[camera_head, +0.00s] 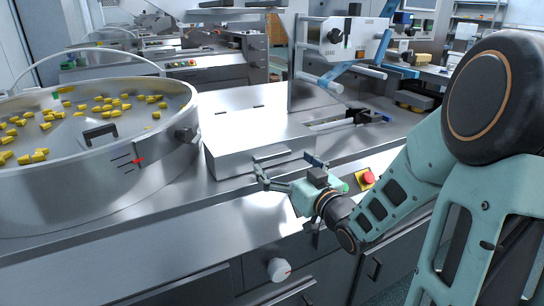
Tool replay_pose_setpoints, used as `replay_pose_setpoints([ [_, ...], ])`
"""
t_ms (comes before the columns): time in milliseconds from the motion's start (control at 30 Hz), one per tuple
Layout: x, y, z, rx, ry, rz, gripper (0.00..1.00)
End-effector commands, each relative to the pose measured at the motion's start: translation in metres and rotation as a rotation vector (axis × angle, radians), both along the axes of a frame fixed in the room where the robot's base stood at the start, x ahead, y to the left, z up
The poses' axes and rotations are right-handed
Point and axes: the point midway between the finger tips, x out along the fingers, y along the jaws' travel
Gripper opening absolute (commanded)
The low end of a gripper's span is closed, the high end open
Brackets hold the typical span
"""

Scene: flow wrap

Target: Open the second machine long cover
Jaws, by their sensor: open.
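The long cover (250,138) looks like a silver metal box lid on the machine's worktop, in the middle of the view. A bar handle (272,155) sits on its front face, and the cover lies flat and looks closed. My gripper (283,170) is open, with its two fingers spread just in front of the handle end of the cover. One finger is close to the handle's left part and the other is to its right. I cannot tell whether either finger touches the cover. The gripper looks empty.
A round steel bowl (60,190) with yellow pieces stands left of the cover. A film roll frame (345,40) rises behind. The worktop's front strip (180,235) is clear.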

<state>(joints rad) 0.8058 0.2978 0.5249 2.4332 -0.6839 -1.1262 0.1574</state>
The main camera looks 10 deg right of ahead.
Motion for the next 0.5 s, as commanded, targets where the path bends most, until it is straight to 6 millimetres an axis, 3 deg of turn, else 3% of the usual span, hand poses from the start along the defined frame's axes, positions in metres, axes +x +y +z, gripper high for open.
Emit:
replay_pose_setpoints([
  [200,0.037,0.013,-0.001,0.002,0.001,0.003,0.97],
  [500,0.055,0.019,0.0,0.0,0.001,0.001,0.97],
])
